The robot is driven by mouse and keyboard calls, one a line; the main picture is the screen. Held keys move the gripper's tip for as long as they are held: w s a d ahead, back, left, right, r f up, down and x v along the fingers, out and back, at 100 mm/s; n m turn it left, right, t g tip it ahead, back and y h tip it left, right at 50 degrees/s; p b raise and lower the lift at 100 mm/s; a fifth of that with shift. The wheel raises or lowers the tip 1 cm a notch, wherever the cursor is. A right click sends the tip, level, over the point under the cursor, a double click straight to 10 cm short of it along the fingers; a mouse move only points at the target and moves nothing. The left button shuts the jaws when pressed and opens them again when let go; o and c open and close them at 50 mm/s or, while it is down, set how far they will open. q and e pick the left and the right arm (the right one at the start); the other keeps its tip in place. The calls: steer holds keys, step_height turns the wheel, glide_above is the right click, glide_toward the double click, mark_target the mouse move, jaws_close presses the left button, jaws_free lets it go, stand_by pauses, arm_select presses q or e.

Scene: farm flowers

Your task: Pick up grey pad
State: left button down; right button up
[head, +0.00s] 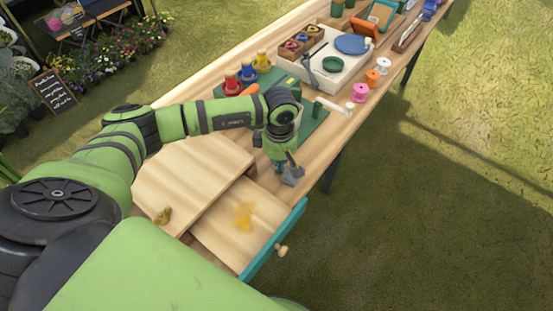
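A small grey piece (292,175), which looks like the grey pad, shows right at the fingertips of my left gripper (284,162), near the table's front edge. My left arm reaches in from the left, and the gripper points down there. The gripper's own wrist hides most of its fingers, so I cannot tell whether they are closed on the grey piece or only beside it. My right gripper is not in view.
An open drawer (222,240) with a teal front holds a yellow-orange stain (243,215). A brown-yellow lump (163,215) lies on the wooden top beside it.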

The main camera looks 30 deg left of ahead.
arm_select(q)
steer(key=shift+d, duration=0.1)
steer(key=d, duration=0.2)
steer(key=d+b, duration=0.1)
steer(key=shift+s+d, duration=0.25)
steer(key=shift+d, duration=0.15)
steer(key=shift+a, duration=0.1)
